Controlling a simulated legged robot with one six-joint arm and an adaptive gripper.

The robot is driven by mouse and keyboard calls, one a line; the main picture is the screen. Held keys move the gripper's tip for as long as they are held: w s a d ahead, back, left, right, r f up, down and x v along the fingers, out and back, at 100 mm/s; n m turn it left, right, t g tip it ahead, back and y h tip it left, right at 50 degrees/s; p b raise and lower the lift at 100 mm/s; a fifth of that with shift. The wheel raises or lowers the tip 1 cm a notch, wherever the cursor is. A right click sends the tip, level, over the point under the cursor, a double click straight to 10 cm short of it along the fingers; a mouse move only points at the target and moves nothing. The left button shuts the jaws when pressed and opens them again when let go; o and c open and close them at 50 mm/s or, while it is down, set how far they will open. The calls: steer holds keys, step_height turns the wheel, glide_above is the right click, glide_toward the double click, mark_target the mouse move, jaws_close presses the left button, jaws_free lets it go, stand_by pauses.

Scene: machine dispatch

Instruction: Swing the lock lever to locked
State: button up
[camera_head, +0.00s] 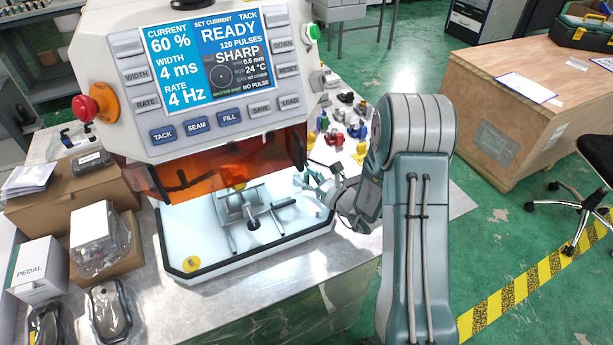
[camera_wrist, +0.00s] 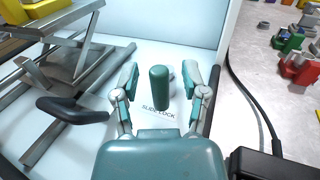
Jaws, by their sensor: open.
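The lock lever (camera_wrist: 159,88) is an upright green handle on the white machine floor, in the wrist view, beside printed lettering that appears to read "SLIDE LOCK". My gripper (camera_wrist: 162,75) is open, with one finger on each side of the lever and visible gaps to both. Nothing is held. In the head view my gripper (camera_head: 318,184) reaches into the right side of the machine's open bay (camera_head: 190,230). I cannot clearly tell the lever from the fingers there.
A metal stand with a dark handle (camera_wrist: 72,110) is left of my gripper; the stand also shows in the head view (camera_head: 248,207). An orange shield (camera_head: 220,165) hangs above the bay. A black cable (camera_wrist: 245,85) and colored parts (camera_wrist: 292,60) lie right of it.

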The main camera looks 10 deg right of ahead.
jaws_close()
steer(key=shift+d+y, duration=0.15)
steer(key=shift+y, duration=0.15)
steer(key=shift+w+d+n+g+y, duration=0.2)
steer(key=shift+d+n+g+y, duration=0.1)
steer(key=shift+n+g+y, duration=0.55)
steer(key=n+g+y, duration=0.2)
steer(key=g, duration=0.1)
steer(key=w+d+n+g+y, duration=0.1)
steer(key=shift+n+y, duration=0.25)
steer(key=shift+n, duration=0.1)
steer(key=n+g, duration=0.1)
steer(key=g, duration=0.1)
steer(key=w+n+g+y, duration=0.1)
steer(key=g, duration=0.1)
steer(key=n+g+y, duration=0.1)
steer(key=n+g, duration=0.1)
steer(key=shift+w+d, duration=0.15)
steer(key=shift+d, duration=0.15)
steer(key=shift+w+d+n+g, duration=0.1)
steer(key=shift+w+n+g, duration=0.1)
steer(key=shift+n+g, duration=0.5)
steer(key=shift+w+n+g, duration=0.15)
steer(key=shift+n+g, duration=0.15)
steer(key=shift+g, duration=0.65)
